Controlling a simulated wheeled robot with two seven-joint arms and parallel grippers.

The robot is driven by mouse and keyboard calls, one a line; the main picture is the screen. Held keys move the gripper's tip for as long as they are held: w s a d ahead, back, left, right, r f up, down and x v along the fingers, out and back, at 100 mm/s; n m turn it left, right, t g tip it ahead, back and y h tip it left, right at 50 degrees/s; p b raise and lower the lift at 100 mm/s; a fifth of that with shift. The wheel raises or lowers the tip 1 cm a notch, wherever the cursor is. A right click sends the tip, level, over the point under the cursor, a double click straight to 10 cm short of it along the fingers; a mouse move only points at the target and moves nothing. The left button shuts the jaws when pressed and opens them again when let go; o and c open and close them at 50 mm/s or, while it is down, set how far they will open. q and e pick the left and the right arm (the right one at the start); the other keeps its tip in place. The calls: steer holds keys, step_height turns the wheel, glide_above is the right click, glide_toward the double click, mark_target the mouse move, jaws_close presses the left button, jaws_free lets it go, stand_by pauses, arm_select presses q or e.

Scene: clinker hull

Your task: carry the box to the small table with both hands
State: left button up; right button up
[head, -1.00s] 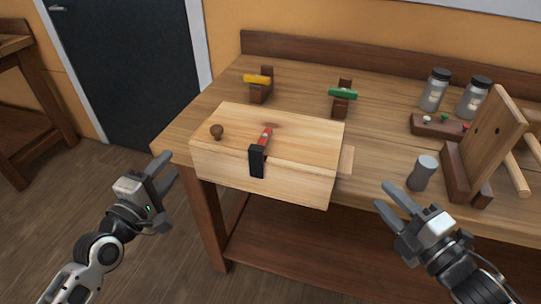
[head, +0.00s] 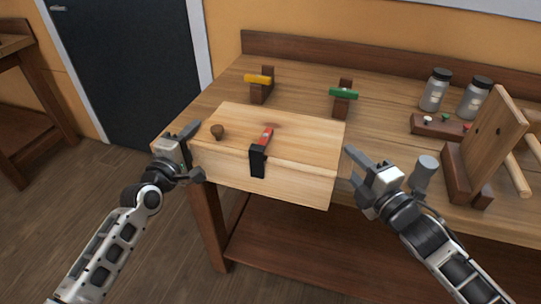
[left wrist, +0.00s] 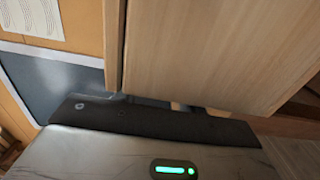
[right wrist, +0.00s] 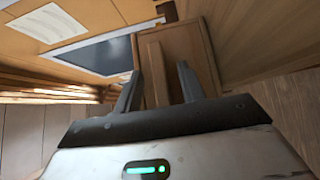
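The box (head: 240,178) is pale wood with a dark knob and a black-and-red latch on it. It sits at the workbench's front left corner, its front overhanging the edge. My left gripper (head: 194,153) is open at the box's left end; in the left wrist view the box wall (left wrist: 215,50) is very close and the fingers are mostly hidden. My right gripper (head: 352,170) is open at the right end. In the right wrist view its fingers stand apart on either side of a wooden strip (right wrist: 155,75) on the box. A dark wooden table (head: 14,45) shows partly at the far left.
On the workbench (head: 300,85) stand a yellow-topped block (head: 262,88), a green-topped block (head: 342,100), two jars (head: 436,90), a grey cylinder (head: 425,172) near my right gripper, and a wooden stand (head: 490,145). Floor (head: 70,190) at left is clear.

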arm_select(q)
jaws_close()
arm_select(e)
jaws_close()
stand_by(0.9)
